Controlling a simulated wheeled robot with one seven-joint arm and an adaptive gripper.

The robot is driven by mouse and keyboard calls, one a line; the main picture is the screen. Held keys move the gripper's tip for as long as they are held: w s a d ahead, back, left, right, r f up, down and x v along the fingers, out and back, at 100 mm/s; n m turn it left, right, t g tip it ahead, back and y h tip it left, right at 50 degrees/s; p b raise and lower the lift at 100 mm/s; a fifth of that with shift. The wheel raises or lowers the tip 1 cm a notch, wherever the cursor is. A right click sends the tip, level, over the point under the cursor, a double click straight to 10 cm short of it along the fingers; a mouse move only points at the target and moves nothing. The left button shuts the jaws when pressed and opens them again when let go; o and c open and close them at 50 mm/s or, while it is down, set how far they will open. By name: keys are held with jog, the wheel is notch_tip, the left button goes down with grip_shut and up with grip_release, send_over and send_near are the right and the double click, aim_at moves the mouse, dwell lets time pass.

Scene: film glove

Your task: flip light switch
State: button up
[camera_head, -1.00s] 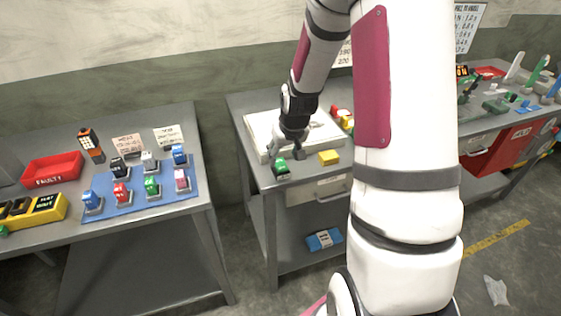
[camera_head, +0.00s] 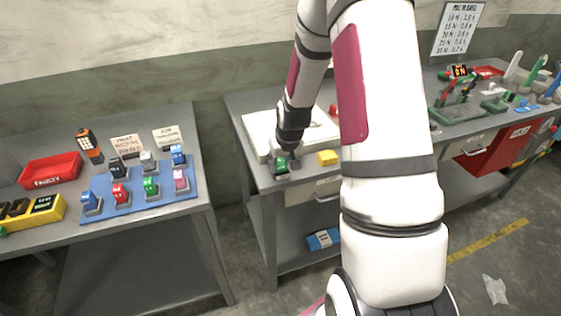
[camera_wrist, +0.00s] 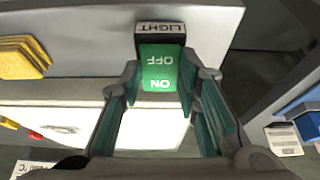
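My gripper (camera_wrist: 160,66) is open, with one finger on each side of the rocker in the wrist view. In the head view my gripper (camera_head: 287,157) is right at the switch and partly hides it. I cannot tell whether the fingers touch it, or which way the rocker is tipped.
The left table holds a blue mat (camera_head: 125,208) with several coloured switches. My arm hides part of the middle table.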

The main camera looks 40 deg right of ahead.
aim_at(280, 165)
jog(key=shift+w+g+y+b, duration=0.45)
jog(key=shift+g+b, duration=0.5)
jog(key=shift+g, duration=0.25)
jog(key=shift+d+g+b, duration=0.1)
jog(key=shift+g+b, duration=0.4)
jog(key=shift+g, duration=0.2)
jog(key=shift+r, duration=0.1)
jog(key=o, duration=1.2)
jog(key=shift+c, duration=0.2)
jog(key=shift+r, duration=0.1)
notch_tip(280, 165, up, 12)
jog(key=shift+s, duration=0.15)
